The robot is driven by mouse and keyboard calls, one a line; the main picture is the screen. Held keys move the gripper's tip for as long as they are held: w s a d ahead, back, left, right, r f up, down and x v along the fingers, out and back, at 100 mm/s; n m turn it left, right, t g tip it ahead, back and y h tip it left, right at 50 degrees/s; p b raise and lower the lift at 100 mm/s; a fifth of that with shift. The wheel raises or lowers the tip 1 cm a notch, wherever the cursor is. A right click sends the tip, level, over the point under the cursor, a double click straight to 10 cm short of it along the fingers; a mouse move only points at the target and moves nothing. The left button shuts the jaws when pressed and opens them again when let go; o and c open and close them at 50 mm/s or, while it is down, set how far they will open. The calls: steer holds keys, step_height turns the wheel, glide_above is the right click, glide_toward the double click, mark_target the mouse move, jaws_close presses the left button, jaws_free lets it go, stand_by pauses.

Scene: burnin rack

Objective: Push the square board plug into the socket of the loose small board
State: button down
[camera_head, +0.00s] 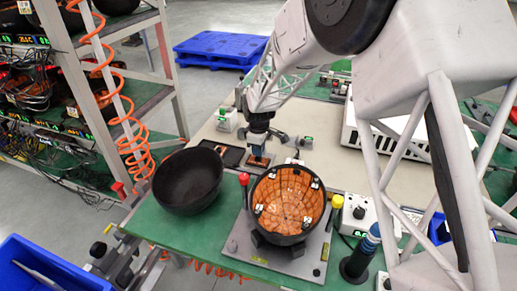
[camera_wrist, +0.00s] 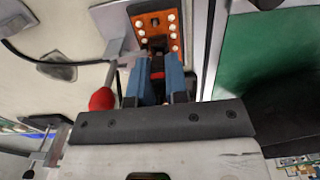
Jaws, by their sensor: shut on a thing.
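My gripper (camera_wrist: 158,88) has blue fingers shut on a small dark and red piece, which I take to be the square board plug (camera_wrist: 157,66); the fingers hide much of it. The loose small board (camera_wrist: 146,19) is orange with white round spots along its sides. A dark socket-like spot shows in its upper middle. The plug is over or close to the board's near end; I cannot tell whether they touch. In the head view my gripper (camera_head: 259,148) is just above the board (camera_head: 259,161), on the bench behind the bowls.
An orange-lined bowl (camera_head: 290,198) on a grey plate stands nearer, with a black bowl (camera_head: 188,181) to its left. A red knob (camera_wrist: 102,99) is close beside my fingers. A white box (camera_head: 352,132) stands to the right. Bare bench (camera_head: 212,133) lies left of my gripper.

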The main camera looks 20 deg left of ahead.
steer(key=shift+f, duration=0.5)
steer(key=c, duration=1.1)
jaws_free()
steer(key=shift+o, duration=0.2)
steer(key=shift+r, duration=0.15)
steer(key=shift+r, duration=3.8)
